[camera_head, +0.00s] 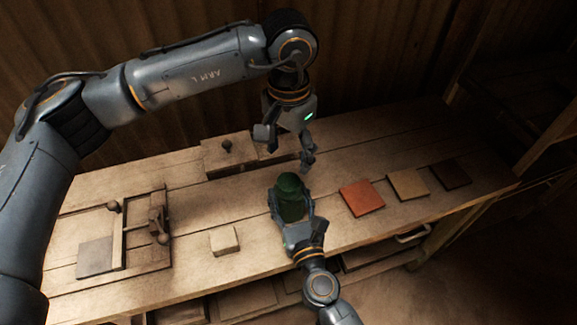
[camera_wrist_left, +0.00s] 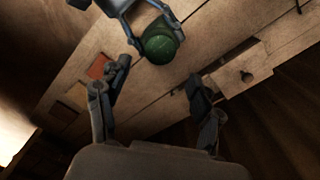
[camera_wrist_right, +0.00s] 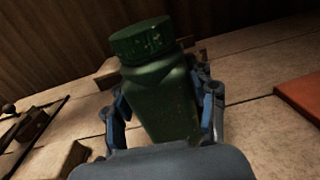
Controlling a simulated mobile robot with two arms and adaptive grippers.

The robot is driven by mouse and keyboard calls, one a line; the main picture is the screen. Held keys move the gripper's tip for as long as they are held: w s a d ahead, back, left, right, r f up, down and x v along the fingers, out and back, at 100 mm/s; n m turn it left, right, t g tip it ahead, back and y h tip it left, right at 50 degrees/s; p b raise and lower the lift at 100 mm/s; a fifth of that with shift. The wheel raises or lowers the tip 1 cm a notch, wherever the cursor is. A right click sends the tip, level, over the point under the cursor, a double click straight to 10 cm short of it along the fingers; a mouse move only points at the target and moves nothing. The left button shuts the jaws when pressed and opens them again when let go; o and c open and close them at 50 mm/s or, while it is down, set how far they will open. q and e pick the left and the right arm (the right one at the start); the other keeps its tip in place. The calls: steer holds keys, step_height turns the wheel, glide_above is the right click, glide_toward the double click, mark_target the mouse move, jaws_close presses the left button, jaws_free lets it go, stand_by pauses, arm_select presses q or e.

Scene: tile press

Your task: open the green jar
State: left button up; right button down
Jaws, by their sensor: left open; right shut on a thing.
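The green jar (camera_head: 290,203) stands on the bench in the head view, with its round ridged lid (camera_head: 289,183) on top. My right gripper (camera_head: 292,214) is shut on the jar's body from the front. The right wrist view shows the jar body (camera_wrist_right: 162,100) between the fingers and the lid (camera_wrist_right: 141,40) seated on its neck. My left gripper (camera_head: 285,150) is open and empty, pointing down above and behind the jar. In the left wrist view the lid (camera_wrist_left: 159,42) lies beyond the open fingers (camera_wrist_left: 150,95), apart from them.
Red (camera_head: 361,197), tan (camera_head: 408,185) and dark (camera_head: 450,174) tiles lie to the right. A pale block (camera_head: 224,240) sits left of the jar. A wooden press (camera_head: 157,222) with a grey tile (camera_head: 95,257) is at far left. A knobbed wooden box (camera_head: 229,158) stands behind.

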mark_target(289, 181)
arm_select(q)
steer(key=shift+f+m, duration=0.1)
steer(key=shift+m, duration=0.7)
steer(key=shift+f, duration=3.9)
